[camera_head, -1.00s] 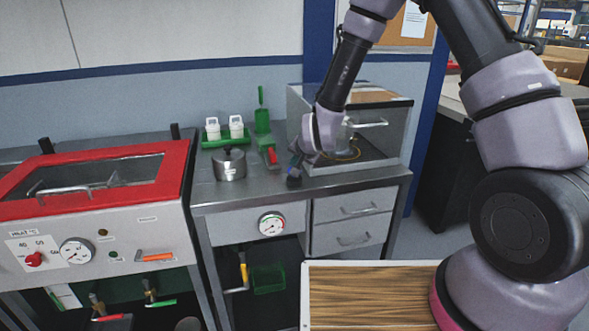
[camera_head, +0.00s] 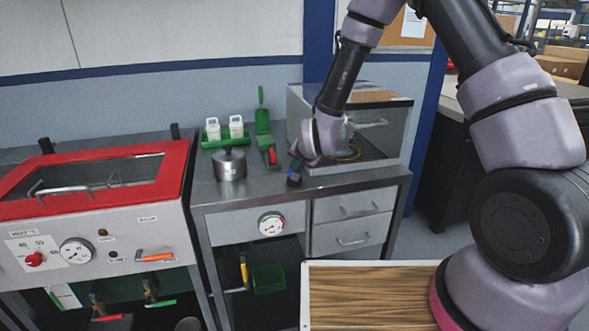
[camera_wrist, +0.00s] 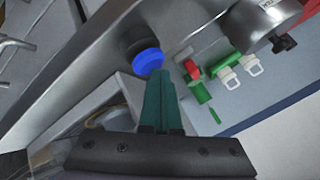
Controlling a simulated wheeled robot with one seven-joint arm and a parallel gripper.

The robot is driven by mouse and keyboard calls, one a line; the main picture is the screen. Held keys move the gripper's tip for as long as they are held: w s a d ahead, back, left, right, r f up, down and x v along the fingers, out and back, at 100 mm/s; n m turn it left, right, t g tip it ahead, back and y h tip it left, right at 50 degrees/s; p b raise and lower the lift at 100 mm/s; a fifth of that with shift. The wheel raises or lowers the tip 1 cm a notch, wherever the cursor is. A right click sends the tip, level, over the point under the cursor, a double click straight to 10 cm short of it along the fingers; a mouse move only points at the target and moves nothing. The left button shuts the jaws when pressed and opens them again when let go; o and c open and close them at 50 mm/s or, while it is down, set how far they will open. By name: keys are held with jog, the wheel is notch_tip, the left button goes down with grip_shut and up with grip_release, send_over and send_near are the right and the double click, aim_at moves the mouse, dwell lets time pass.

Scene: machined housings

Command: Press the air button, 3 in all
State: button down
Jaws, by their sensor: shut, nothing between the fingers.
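The air button is a round blue cap (camera_wrist: 148,61) on a black body at the bench's metal edge. In the head view the black body (camera_head: 294,181) shows at the bench front, with a little blue beside it. My gripper (camera_wrist: 155,76) is shut and empty, its teal fingers pointing at the blue cap. The fingertips appear at the cap's near edge; I cannot tell whether they touch it. In the head view my wrist (camera_head: 318,137) partly covers this spot.
A metal pot (camera_head: 229,165), a green tray (camera_head: 222,141) with white bottles and a red-handled green item (camera_head: 270,153) stand left of my wrist. A clear-walled box (camera_head: 393,130) is close behind and to the right. A red-lidded machine (camera_head: 95,215) stands at the left.

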jog(key=shift+r, duration=1.2)
jog(key=shift+r, duration=2.5)
